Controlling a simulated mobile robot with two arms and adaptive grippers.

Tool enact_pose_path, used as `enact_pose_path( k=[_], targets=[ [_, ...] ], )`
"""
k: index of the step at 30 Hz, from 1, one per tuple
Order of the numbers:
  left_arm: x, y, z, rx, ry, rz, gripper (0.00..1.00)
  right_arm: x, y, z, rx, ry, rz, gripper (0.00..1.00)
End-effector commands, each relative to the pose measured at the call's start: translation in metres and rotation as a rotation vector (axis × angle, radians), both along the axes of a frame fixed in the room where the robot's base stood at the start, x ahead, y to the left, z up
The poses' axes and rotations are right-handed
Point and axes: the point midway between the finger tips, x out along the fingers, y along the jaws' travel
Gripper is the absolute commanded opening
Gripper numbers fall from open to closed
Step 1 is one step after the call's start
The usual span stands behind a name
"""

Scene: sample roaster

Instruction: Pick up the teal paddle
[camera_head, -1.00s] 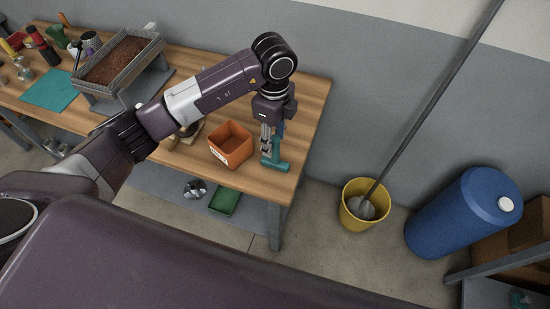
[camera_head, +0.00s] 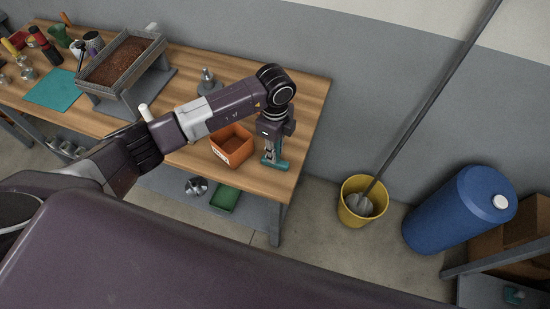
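The teal paddle (camera_head: 276,164) is at the right end of the wooden workbench, just right of an orange box (camera_head: 231,152). Its wide teal end shows low, and its upper part is mostly hidden behind my gripper. My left gripper (camera_head: 270,153) points down at the paddle, its fingers overlapping the upper part in the picture. I cannot tell whether the fingers are closed on it or only beside it. My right gripper is not in view.
A tray of brown grains (camera_head: 153,45) on a grey stand and a teal mat (camera_head: 55,90) are further left on the bench (camera_head: 314,100).

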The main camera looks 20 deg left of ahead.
Motion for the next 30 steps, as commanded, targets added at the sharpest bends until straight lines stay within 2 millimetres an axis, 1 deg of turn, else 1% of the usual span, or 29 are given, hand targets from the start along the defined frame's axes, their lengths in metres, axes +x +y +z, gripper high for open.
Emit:
enact_pose_path(
  k=[1,3,12,17,20,23,26,30],
  targets=[
    [0.0,0.0,0.0,0.0,-0.001,0.0,0.06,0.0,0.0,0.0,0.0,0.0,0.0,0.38],
    [0.0,0.0,0.0,0.0,-0.001,0.0,0.0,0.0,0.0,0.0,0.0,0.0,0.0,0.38],
    [0.001,0.0,0.002,0.0,-0.002,0.0,0.0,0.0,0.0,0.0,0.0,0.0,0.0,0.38],
    [0.002,0.0,0.012,-0.002,-0.005,-0.001,0.0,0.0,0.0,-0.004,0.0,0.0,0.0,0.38],
    [0.002,0.0,0.025,-0.002,-0.006,0.0,0.0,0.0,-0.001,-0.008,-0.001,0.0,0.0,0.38],
    [0.002,0.0,0.045,-0.003,-0.008,-0.001,0.0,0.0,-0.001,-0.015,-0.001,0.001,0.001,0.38],
    [0.003,-0.001,0.073,-0.003,-0.012,-0.001,0.0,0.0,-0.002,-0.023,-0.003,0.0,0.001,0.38],
    [0.002,0.0,0.118,-0.002,-0.01,-0.002,0.0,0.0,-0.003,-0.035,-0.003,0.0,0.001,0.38]
  ],
)
